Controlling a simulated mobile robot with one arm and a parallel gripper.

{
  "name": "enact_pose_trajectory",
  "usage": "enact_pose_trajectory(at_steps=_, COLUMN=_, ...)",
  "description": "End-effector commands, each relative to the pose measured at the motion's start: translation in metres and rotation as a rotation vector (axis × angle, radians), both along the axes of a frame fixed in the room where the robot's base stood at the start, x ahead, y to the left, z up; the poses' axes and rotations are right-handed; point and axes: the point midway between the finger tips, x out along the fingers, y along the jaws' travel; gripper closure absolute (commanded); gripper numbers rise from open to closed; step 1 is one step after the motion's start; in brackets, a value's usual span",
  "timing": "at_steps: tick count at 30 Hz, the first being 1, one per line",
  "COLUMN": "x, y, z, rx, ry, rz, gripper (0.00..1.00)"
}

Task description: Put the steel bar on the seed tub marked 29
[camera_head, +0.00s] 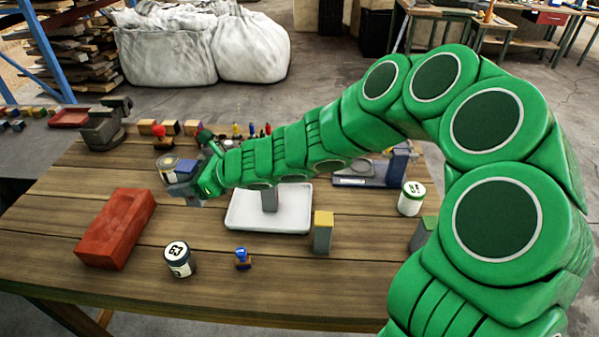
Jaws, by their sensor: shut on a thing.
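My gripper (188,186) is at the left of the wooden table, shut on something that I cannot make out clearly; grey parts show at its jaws. A tub marked 63 (178,260) stands at the front left. Grey upright blocks stand about: one with a yellow top (323,232), one with a green top (423,234). I cannot tell which thing is the steel bar.
A white tray (245,222) with a grey post in it lies under my arm. A red brick (117,228) is at the left and a small blue stamp (242,258) at the front. A vise (105,124) and several small blocks line the back. The front edge is mostly clear.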

Motion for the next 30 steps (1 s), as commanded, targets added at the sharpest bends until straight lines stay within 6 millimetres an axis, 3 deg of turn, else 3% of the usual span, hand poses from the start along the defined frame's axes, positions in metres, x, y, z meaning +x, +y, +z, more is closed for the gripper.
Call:
enact_pose_trajectory(at_steps=8, x=0.018, y=-0.028, z=0.011, rx=-0.002, ry=-0.004, rz=-0.037, gripper=0.94)
enact_pose_trajectory(at_steps=21, x=0.057, y=-0.116, z=0.042, rx=-0.004, ry=-0.004, rz=-0.144, gripper=0.94)
enact_pose_trajectory(at_steps=30, x=0.071, y=-0.178, z=0.060, rx=-0.002, ry=-0.003, rz=-0.214, gripper=0.94)
